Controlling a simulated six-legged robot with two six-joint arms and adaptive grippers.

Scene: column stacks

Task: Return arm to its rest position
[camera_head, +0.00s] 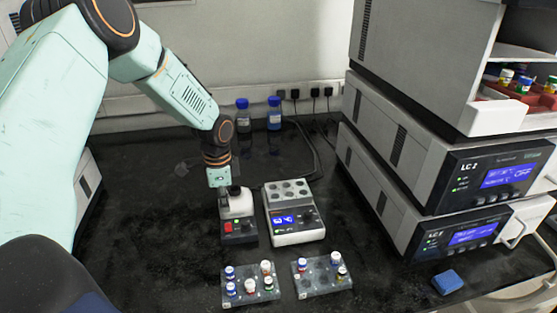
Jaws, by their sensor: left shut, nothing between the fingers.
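My left arm comes in from the upper left and bends down toward the bench. My left gripper (220,184) points down, shut and empty, over a small white-topped device with a dark red-switched base (238,229). Whether the gripper touches the device's top cannot be told. My right gripper is not in view.
Two racks of capped vials, the left (250,284) and the right (321,276), lie in front. A block heater (293,211) stands right of the small device. Stacked LC units (446,170) fill the right. A blue pad (447,282) and blue-capped bottles (274,114) also show.

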